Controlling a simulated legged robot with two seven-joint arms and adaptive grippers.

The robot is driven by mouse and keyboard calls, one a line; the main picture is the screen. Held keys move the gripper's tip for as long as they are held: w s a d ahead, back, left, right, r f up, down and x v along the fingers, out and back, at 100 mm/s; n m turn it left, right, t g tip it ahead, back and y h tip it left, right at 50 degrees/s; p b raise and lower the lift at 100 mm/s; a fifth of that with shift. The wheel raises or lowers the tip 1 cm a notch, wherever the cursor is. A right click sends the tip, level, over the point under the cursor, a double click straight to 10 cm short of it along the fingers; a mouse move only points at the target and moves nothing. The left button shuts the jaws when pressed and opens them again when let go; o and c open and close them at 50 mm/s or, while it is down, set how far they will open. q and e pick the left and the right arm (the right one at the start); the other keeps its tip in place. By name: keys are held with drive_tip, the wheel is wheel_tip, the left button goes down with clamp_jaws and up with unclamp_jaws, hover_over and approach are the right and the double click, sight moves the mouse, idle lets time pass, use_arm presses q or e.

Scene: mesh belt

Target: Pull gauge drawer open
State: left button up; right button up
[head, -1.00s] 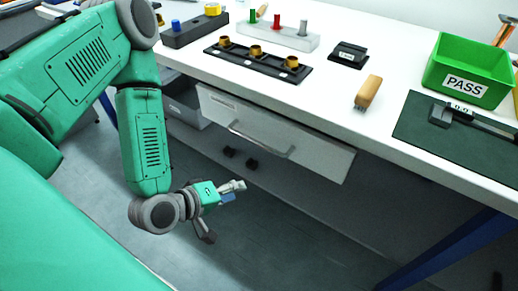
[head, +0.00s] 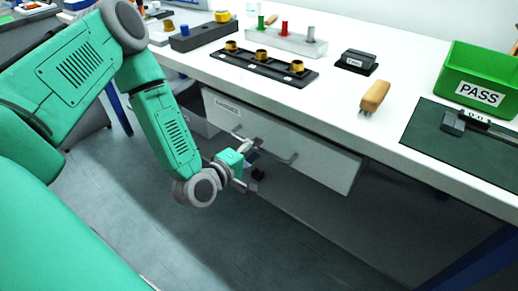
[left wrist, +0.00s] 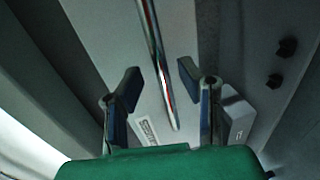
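The gauge drawer (head: 325,165) is a pale grey front under the white bench top, with a label at its upper left. It looks shut. Its metal bar handle (head: 278,157) runs across the front. My left gripper (head: 251,157) is at the left part of the handle and hides some of it. In the left wrist view the gripper (left wrist: 159,75) is open, its two dark blue-grey finger pads apart. The handle bar (left wrist: 157,60) lies in the gap between them in the picture; I see no contact. My right gripper is not in view.
The bench top (head: 410,75) overhangs the drawer. On it stand a black rack with brass rings (head: 262,66), a wooden-handled brush (head: 374,97), a green PASS bin (head: 478,75) and a dark mat (head: 425,135). A grey bin (head: 198,118) sits left of the drawer. Floor space in front is clear.

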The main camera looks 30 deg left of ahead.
use_arm(q)
drive_tip(key=shift+w+f, duration=0.2)
drive_tip(key=shift+w, duration=0.35)
drive_tip(key=shift+w+a+f, duration=0.1)
drive_tip(key=shift+w+a, duration=0.15)
drive_tip(key=shift+w+a+f, duration=0.2)
drive_tip(key=shift+a, duration=0.3)
drive_tip(key=shift+d+r, duration=0.1)
drive_tip(key=shift+d, duration=0.15)
drive_tip(key=c, duration=0.6)
drive_tip(key=shift+d, duration=0.3)
clamp_jaws()
